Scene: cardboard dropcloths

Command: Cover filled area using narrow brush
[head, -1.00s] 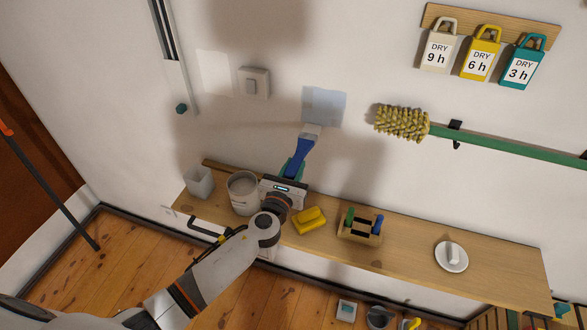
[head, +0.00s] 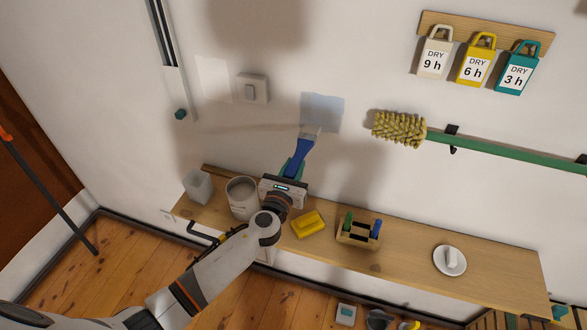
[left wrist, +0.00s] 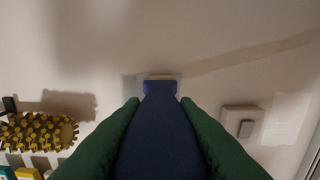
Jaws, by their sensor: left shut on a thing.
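My left gripper (head: 290,176) is shut on a narrow brush (head: 300,155) with a blue handle and a pale bristle end. In the left wrist view the brush (left wrist: 158,130) runs forward between the green fingers, its tip at the wall. A bluish-grey rectangular patch (head: 322,110) is on the wall, and the bristles are at its lower left part in the head view. The patch (left wrist: 130,88) also shows beside the brush tip in the left wrist view. I cannot tell whether the bristles touch the wall. My right gripper is not in view.
A light switch (head: 252,88) and a pale wall patch (head: 214,78) are to the left. A yellow roller (head: 399,129) hangs at right. The shelf (head: 405,255) holds a paint can (head: 242,197), a yellow sponge (head: 307,224) and a wooden caddy (head: 358,234).

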